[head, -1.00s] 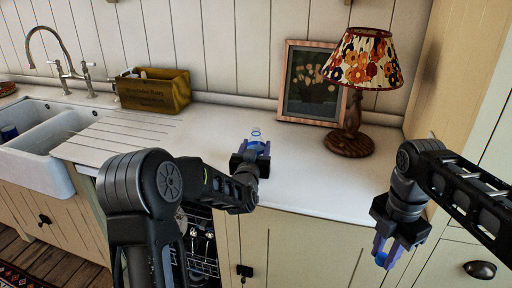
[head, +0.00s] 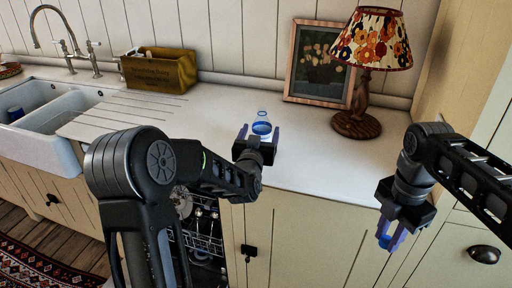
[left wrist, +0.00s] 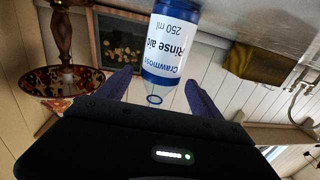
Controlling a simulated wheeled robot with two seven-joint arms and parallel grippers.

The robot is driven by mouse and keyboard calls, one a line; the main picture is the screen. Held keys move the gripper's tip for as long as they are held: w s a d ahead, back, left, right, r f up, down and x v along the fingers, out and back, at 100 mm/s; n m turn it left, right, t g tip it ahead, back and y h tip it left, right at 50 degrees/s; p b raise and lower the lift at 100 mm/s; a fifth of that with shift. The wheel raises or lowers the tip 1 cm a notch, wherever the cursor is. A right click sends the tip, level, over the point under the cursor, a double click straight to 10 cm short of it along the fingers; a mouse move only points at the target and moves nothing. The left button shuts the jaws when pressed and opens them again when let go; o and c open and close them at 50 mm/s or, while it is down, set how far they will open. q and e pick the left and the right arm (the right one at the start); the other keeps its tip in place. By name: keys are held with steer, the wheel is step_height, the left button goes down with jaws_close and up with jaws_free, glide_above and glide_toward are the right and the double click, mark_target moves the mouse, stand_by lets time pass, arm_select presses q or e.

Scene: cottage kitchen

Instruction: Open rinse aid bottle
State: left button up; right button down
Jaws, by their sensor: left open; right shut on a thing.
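My right gripper (head: 391,239) is shut on a small blue piece (head: 384,241), which looks like the cap, in front of the cabinets at the right.
A patterned lamp (head: 373,40) and a framed picture (head: 318,62) stand behind to the right. A wooden box (head: 159,70) and the sink (head: 45,118) are to the left. An open dishwasher rack (head: 203,233) is below the counter. Counter around the bottle is clear.

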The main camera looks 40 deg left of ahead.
steer(key=shift+f+b, duration=0.6)
steer(key=shift+f, duration=0.15)
arm_select(q)
steer(key=v, duration=0.8)
steer(key=shift+s, duration=0.25)
steer(key=shift+d, duration=0.1)
